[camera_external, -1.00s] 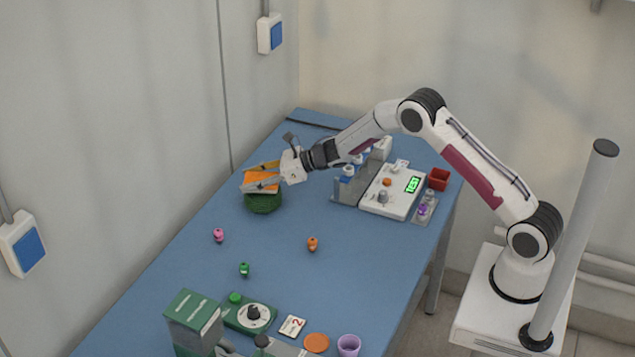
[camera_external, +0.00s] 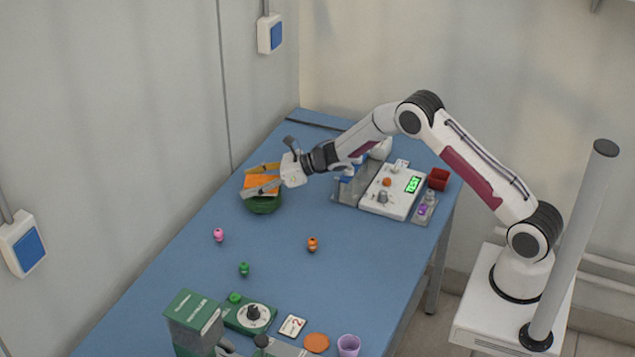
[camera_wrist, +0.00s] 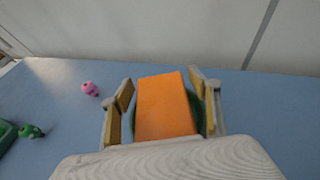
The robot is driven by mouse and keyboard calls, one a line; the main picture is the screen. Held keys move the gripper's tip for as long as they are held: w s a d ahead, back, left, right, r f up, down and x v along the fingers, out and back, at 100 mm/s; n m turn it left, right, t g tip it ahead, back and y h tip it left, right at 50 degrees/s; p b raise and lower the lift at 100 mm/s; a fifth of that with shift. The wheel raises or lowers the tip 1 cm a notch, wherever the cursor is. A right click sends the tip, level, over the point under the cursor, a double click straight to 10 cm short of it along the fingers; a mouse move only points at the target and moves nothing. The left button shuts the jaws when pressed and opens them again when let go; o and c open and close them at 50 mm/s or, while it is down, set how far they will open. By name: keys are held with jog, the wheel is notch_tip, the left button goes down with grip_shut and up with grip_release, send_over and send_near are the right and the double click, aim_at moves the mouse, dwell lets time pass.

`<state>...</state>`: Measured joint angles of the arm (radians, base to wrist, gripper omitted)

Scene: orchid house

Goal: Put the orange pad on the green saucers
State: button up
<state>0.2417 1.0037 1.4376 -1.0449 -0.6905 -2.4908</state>
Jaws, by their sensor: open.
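The orange pad (camera_external: 259,184) lies on top of the green saucers (camera_external: 263,205), which stand on the blue table. In the wrist view the orange pad (camera_wrist: 163,108) sits between my two yellow-lined fingers, with a gap on each side. A sliver of the green saucers (camera_wrist: 195,112) shows to the right of the pad. My gripper (camera_external: 262,179) is open around the pad in the outside view; it also shows in the wrist view (camera_wrist: 160,112). The pad hides most of the saucers' top.
Pink (camera_external: 218,235), orange (camera_external: 312,244) and green (camera_external: 244,269) small figures stand apart on the table (camera_external: 200,278). A white instrument (camera_external: 391,191) and a red box (camera_external: 438,179) stand to the right. A green box (camera_external: 194,322), an orange disc (camera_external: 316,343) and a purple cup (camera_external: 348,345) are at the near end.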

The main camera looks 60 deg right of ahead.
jog(key=shift+r, duration=0.15)
jog(key=shift+s+d+r, duration=0.1)
jog(key=shift+s+d, duration=0.05)
jog(key=shift+s, duration=0.05)
jog(key=v, duration=1.1)
jog(key=shift+s, duration=0.25)
dwell(0.4)
